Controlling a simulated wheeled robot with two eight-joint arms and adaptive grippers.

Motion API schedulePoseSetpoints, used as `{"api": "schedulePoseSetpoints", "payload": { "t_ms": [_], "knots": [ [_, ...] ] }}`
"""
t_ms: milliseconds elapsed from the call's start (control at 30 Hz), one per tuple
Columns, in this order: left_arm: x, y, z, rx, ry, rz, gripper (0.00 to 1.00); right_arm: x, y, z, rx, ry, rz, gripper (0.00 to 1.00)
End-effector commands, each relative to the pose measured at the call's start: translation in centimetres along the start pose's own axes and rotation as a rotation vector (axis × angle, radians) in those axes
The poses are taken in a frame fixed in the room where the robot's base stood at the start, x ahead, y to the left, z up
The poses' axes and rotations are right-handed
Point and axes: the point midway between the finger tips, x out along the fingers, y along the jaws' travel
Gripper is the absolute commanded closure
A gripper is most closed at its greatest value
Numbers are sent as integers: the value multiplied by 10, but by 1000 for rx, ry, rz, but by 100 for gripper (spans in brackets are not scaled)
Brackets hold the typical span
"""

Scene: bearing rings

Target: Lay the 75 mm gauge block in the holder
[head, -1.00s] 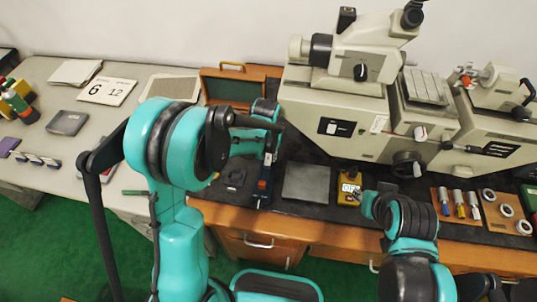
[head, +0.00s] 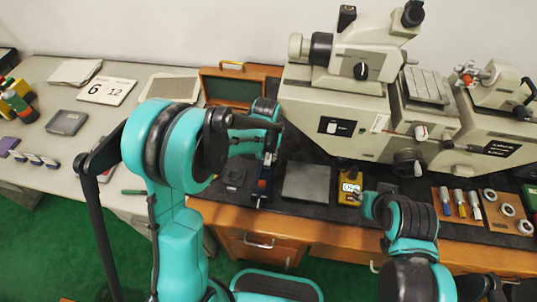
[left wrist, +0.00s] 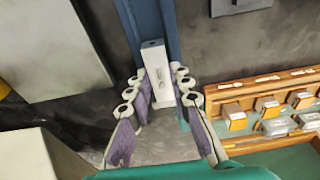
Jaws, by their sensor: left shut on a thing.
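The gauge block (left wrist: 157,72) is a light grey bar with a small dark marking, seen in the left wrist view. My left gripper (left wrist: 158,88) is shut on it, with fingers on both sides. The blue holder (left wrist: 148,20) is a long channel behind the block. The block lines up between its side walls; I cannot tell whether it touches the floor of the channel. In the head view my left gripper (head: 268,155) is over the dark mat, mostly hidden by my arm, and the block cannot be made out. My right gripper (head: 370,205) is near the bench front, its fingers unclear.
An open wooden case (head: 213,80) stands behind the left gripper; several blocks lie in it in the left wrist view (left wrist: 240,92). A grey plate (head: 306,182) and a yellow device (head: 349,187) lie to the right. A large measuring machine (head: 335,120) fills the back right.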

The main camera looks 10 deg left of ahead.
Motion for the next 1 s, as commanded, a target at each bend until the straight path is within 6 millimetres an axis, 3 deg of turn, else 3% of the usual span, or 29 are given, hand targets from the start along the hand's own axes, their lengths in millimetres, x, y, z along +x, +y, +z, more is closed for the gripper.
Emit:
{"api": "schedulePoseSetpoints", "payload": {
  "t_ms": [867, 900, 967, 1000],
  "knots": [
    [6, 0, 1, 0, 0, 0, 100, 5, 0, 4, 0, 0, 0, 69],
    [6, 0, 1, 0, 0, 0, 72, 5, 0, 3, 0, 0, 0, 69],
    [6, 0, 1, 0, 0, 0, 56, 4, 0, 3, 0, 0, 0, 69],
    [6, 0, 1, 0, 0, 0, 56, 4, 0, 3, 0, 0, 0, 69]
  ]
}}
